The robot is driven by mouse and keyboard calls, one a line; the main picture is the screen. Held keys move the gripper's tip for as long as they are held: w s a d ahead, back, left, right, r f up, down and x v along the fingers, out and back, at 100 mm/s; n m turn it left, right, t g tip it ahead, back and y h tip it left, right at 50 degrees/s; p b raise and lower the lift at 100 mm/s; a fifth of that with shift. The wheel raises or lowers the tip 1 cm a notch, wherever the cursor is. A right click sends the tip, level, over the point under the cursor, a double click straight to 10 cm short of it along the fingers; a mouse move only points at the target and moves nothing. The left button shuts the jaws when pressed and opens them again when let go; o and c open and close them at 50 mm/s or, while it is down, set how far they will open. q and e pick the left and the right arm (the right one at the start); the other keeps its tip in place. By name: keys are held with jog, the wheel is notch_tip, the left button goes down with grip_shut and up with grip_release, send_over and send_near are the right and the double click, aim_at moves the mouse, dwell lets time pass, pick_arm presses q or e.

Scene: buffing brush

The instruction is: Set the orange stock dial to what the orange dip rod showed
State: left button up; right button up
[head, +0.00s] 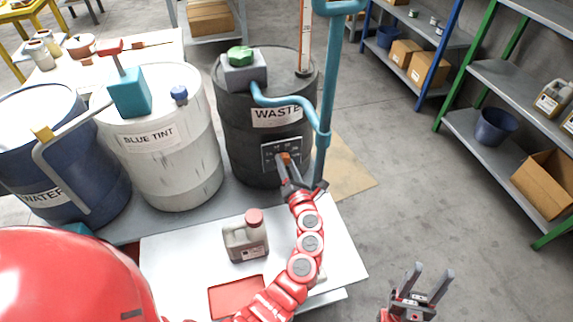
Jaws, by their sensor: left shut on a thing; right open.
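The black waste drum (240,120) stands at the back centre. A dark dial plate (270,152) with small pale marks is on its front, partly hidden by my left gripper. My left gripper (286,166) is shut on the small orange dial knob (285,158) at that plate. The setting is too small to read. A white dip rod with orange edges (305,40) stands upright at the drum's top right; its upper end is out of view and its reading is not legible. My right gripper (432,278) is open and empty over the floor at the lower right.
A blue tint drum (190,140) and a water drum (35,130) stand at the left. A teal pipe (327,90) rises beside the waste drum. A jug (243,240) and red tray (225,300) are on the white table (175,255). Shelves line the right; floor between is clear.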

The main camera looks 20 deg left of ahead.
pick_arm(q)
grip_shut()
jog(key=shift+m, duration=0.3)
jog(key=shift+a+m, duration=0.1)
jog(key=shift+m, duration=0.2)
jog(key=shift+r+m+p, duration=0.1)
jog(key=shift+m+p, duration=0.7)
jog(key=shift+m, duration=0.3)
jog(key=m+p, duration=0.2)
jog(key=shift+m, duration=0.4)
jog(key=shift+d+f+m+p, duration=0.2)
jog(key=shift+m+p, duration=0.15)
jog(key=shift+m, duration=0.45)
